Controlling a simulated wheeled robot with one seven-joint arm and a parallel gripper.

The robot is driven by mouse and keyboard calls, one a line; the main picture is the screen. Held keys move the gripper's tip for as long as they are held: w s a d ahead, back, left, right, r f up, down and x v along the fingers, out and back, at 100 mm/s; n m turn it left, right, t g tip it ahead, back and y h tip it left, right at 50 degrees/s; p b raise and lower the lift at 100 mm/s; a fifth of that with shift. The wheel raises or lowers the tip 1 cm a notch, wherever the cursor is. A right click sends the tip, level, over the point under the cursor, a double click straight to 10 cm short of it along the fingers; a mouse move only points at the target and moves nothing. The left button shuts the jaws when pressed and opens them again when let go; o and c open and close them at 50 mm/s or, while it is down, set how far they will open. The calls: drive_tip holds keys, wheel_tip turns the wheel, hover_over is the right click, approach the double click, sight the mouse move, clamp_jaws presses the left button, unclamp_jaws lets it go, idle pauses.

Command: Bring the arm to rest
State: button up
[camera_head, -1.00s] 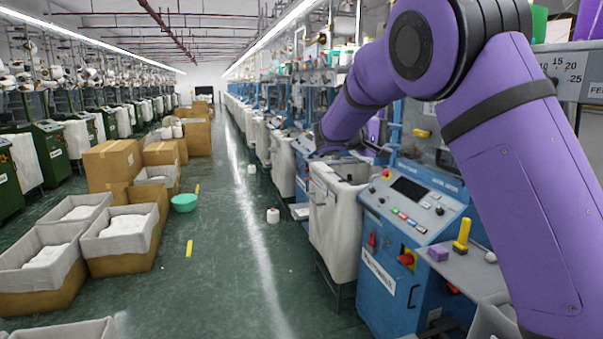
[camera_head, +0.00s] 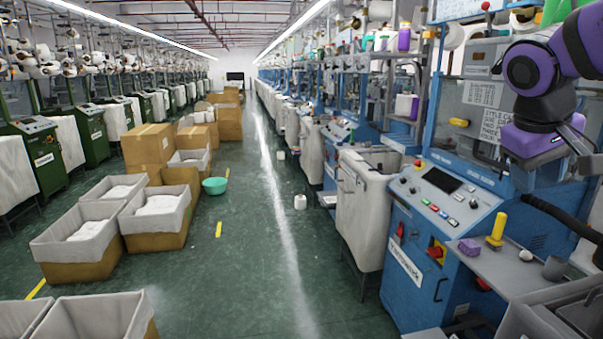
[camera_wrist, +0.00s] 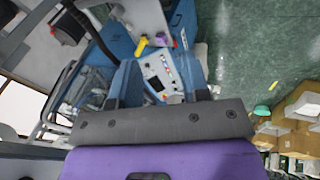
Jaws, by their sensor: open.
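My purple arm (camera_head: 530,70) is folded into the upper right of the head view, in front of the blue knitting machine. Its dark gripper (camera_head: 583,150) shows only in part near the right edge of that view. In the wrist view my gripper (camera_wrist: 158,62) has its two fingers apart, with nothing held between them. Below them in that view lie the machine's control panel (camera_wrist: 160,72) and the floor, apart from the fingers.
The blue machine (camera_head: 425,235) stands close on the right. Its side shelf (camera_head: 530,272) bears a purple block (camera_head: 469,246) and a yellow-handled thing (camera_head: 496,230). Lined boxes (camera_head: 160,238) stand at the left, near a green basin (camera_head: 215,186). The aisle floor (camera_head: 255,270) is mostly clear.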

drive_tip(key=s+a+f+t+y, duration=0.1)
drive_tip(key=s+a+y, duration=0.1)
drive_tip(key=s, duration=0.4)
drive_tip(key=s+a+f+t+y, duration=0.2)
drive_tip(key=s+a, duration=0.2)
drive_tip(key=s, duration=0.3)
drive_tip(key=shift+s+a+f+m, duration=0.15)
drive_tip(key=shift+s+f+m, duration=0.05)
drive_tip(key=shift+f+m, duration=0.1)
